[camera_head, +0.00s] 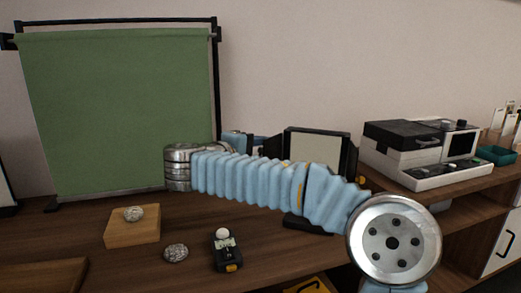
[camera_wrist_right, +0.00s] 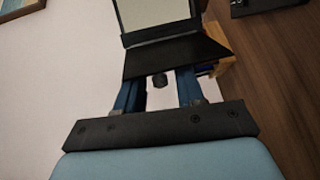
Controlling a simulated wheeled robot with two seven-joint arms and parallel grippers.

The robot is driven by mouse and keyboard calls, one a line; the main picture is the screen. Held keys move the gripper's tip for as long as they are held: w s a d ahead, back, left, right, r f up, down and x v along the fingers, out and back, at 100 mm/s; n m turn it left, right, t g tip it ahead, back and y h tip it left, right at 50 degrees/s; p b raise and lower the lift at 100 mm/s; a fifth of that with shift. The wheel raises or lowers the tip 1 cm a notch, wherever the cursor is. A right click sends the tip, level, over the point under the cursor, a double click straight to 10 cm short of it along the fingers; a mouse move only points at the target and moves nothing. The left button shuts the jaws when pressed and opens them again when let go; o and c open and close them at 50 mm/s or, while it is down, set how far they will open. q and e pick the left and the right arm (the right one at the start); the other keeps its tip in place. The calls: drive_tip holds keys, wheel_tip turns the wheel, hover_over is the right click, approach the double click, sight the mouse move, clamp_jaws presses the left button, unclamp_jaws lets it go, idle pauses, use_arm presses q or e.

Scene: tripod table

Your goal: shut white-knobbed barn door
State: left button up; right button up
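A lamp with a pale panel (camera_head: 314,147) and black frame stands behind my right arm in the head view; its panel also shows in the right wrist view (camera_wrist_right: 156,12). A black barn-door flap (camera_wrist_right: 185,55) hangs off the panel's near edge, with a dark knob (camera_wrist_right: 160,81) on it. I see no white knob on this flap. Another black flap (camera_head: 350,160) is on the lamp's right side. My right gripper (camera_wrist_right: 160,77) is open, one blue finger on each side of the dark knob; contact is unclear. In the head view its fingers are mostly hidden. My left gripper is not in view.
A green backdrop (camera_head: 120,110) stands at the left. A wooden block (camera_head: 132,230) with a silvery lump, another lump (camera_head: 176,252) and a white-domed meter (camera_head: 227,250) lie in front. A grey-white machine (camera_head: 410,160) is at the right. My right arm crosses the table.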

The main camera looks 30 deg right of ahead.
drive_tip(key=shift+d, duration=0.2)
clamp_jaws()
drive_tip(key=shift+f, duration=0.1)
